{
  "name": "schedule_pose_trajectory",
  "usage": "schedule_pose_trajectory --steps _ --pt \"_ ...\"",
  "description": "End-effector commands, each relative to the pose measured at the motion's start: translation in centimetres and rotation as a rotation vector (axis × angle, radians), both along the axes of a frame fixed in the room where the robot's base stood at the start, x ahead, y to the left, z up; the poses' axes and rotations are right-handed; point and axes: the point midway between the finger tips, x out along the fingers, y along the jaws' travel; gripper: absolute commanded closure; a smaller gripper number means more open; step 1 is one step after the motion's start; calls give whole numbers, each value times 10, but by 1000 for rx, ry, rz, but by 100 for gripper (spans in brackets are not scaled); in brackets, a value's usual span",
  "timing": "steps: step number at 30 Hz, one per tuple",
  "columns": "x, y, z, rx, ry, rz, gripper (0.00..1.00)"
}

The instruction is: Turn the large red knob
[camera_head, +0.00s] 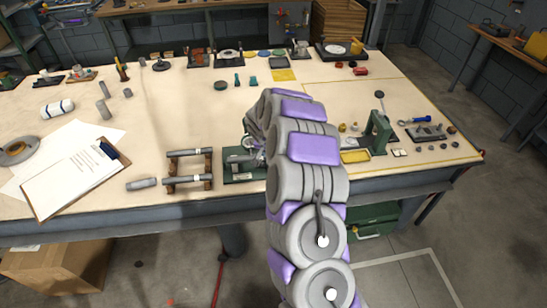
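I cannot make out a large red knob for certain. A small red piece (361,71) lies toward the back right of the table, too small to identify. My arm reaches up from the bottom of the picture over the front edge and bends down toward a dark green fixture (240,175) at the front middle. What seems to be my gripper (247,155) is low over that fixture, left of the arm. Its fingers are not clear, and the arm hides whatever is behind it.
The wide table (185,110) has free room left of the arm. A clipboard (75,180) lies at the left, with a rack of grey cylinders (188,168) left of the fixture. A green stand (380,132) is on the right. A cardboard box (58,268) sits on the floor.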

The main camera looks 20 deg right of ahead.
Motion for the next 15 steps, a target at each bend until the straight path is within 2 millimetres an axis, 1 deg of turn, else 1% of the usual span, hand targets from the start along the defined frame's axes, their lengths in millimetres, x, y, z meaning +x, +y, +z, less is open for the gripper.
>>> schedule_pose_trajectory --steps 1,9,12,15 --pt "-2 2 12 0 -3 0 36" --pt "-18 17 61 0 0 0 36" --pt "-22 21 77 -1 0 1 36" --pt "-25 24 87 0 0 1 36"
